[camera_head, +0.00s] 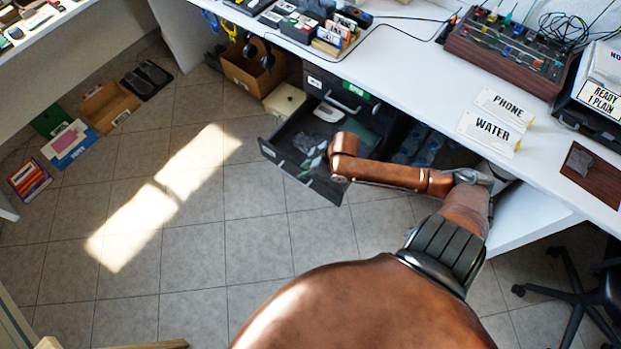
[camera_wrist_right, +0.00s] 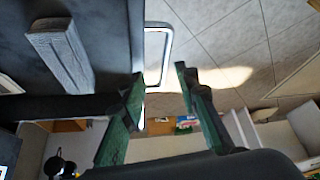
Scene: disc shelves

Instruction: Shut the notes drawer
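An open dark drawer (camera_head: 325,192) sticks out from the unit under the white counter, with papers and small items inside. I take it for the notes drawer; its label is too small to read. My right arm reaches in from the lower right, its wrist over the drawer's right front part. A shiny metal loop (camera_wrist_right: 166,40), apparently a drawer handle, lies just beyond the fingertips; contact cannot be told. My left gripper is out of view.
A closed drawer with a silver handle (camera_head: 343,103) sits above the open one. A cardboard box (camera_head: 250,68) and a cream box (camera_head: 284,102) stand beside the unit. The tiled floor in front is clear. A wheeled chair (camera_head: 575,295) stands at lower right.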

